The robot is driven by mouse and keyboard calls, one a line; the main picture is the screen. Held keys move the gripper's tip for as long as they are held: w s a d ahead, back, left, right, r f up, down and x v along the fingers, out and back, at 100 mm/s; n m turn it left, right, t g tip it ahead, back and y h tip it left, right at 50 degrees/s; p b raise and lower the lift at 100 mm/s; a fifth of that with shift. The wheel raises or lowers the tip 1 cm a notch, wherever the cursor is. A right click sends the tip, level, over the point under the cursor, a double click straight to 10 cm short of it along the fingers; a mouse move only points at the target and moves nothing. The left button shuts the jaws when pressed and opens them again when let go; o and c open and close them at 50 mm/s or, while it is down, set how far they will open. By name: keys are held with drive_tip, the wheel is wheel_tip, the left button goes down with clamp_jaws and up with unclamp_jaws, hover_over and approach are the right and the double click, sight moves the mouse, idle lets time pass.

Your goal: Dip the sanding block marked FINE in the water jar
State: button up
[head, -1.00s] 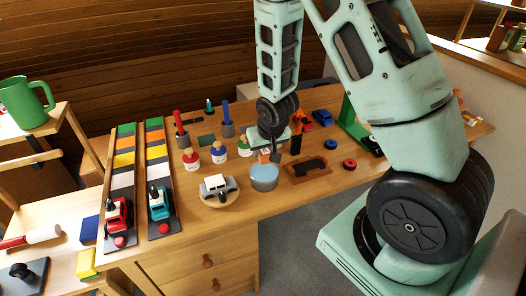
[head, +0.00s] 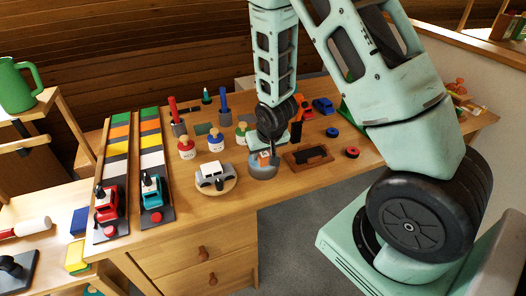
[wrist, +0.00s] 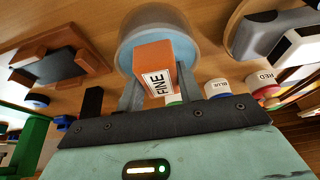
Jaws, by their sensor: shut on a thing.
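The sanding block marked FINE (wrist: 155,68) is orange with a white label, held between the two fingers of my gripper (wrist: 158,88). The water jar (wrist: 155,25), round and grey-rimmed with bluish water, lies directly beyond the block in the wrist view. In the head view my gripper (head: 268,158) is at the mouth of the jar (head: 262,171), and the block is mostly hidden by the fingers. The block overlaps the jar's opening; I cannot tell whether its lower end touches the water.
A round board with a toy car (head: 214,177) stands close left of the jar. A brown wooden tray (head: 308,156) lies to the right. Red and blue paint bottles (head: 187,148) stand behind.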

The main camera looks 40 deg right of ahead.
drive_tip(key=o, duration=0.9)
drive_tip(key=shift+o, duration=0.2)
drive_tip(key=shift+r+p, duration=2.9)
drive_tip(key=shift+r, duration=0.6)
